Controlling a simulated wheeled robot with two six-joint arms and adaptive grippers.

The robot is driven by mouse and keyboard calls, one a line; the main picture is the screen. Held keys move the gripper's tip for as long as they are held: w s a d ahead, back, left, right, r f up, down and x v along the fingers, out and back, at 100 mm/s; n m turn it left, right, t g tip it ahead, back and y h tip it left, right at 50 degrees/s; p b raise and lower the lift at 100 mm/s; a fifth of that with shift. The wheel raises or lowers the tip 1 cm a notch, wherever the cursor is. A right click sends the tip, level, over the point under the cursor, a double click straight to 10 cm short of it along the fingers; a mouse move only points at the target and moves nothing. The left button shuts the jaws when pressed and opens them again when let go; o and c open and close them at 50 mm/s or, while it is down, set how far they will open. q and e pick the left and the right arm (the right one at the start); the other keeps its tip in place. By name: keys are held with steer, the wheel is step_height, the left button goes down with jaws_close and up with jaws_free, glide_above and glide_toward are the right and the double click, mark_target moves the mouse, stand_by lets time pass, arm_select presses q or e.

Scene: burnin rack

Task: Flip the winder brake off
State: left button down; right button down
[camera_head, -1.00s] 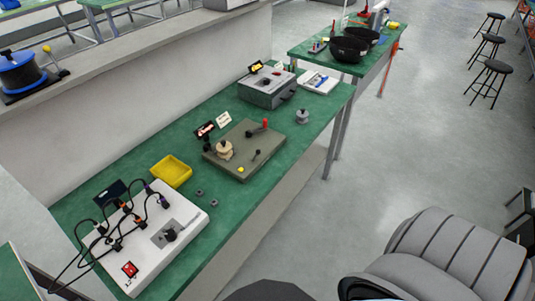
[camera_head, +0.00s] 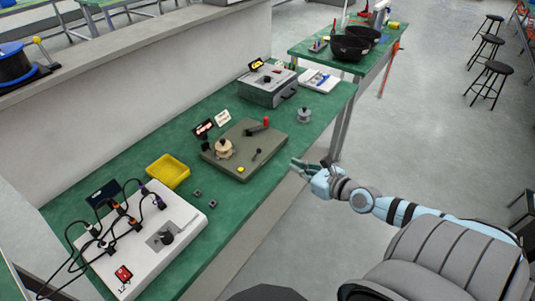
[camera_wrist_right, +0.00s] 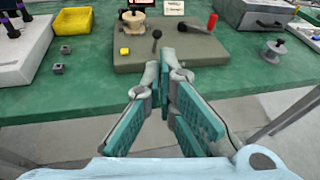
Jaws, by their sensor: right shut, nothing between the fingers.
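The winder (camera_head: 240,168) is a grey-brown board on the green bench, with a wooden spool (camera_head: 223,149) and a red-handled crank (camera_head: 266,122). A short black lever (camera_head: 257,153), possibly the brake, stands near its front edge beside a yellow button (camera_head: 241,169). In the right wrist view the lever (camera_wrist_right: 156,38) tilts with its knob up, just beyond my fingers. My right gripper (camera_head: 294,164) is at the bench's front edge, right of the winder and apart from it. Its fingertips (camera_wrist_right: 167,62) are together and empty. My left gripper is not in view.
A yellow bin (camera_head: 168,171) and a white cabled panel (camera_head: 150,240) stand left of the winder. A grey box (camera_head: 268,85) and a small metal spool (camera_head: 304,115) stand beyond it. Bare bench top lies along the front edge.

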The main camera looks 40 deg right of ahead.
steer(key=b, duration=0.5)
glide_toward(256, 155)
steer(key=w, duration=0.4)
steer(key=shift+w+d+r, duration=0.3)
steer(key=shift+w+d, duration=0.05)
steer(key=shift+w, duration=0.15)
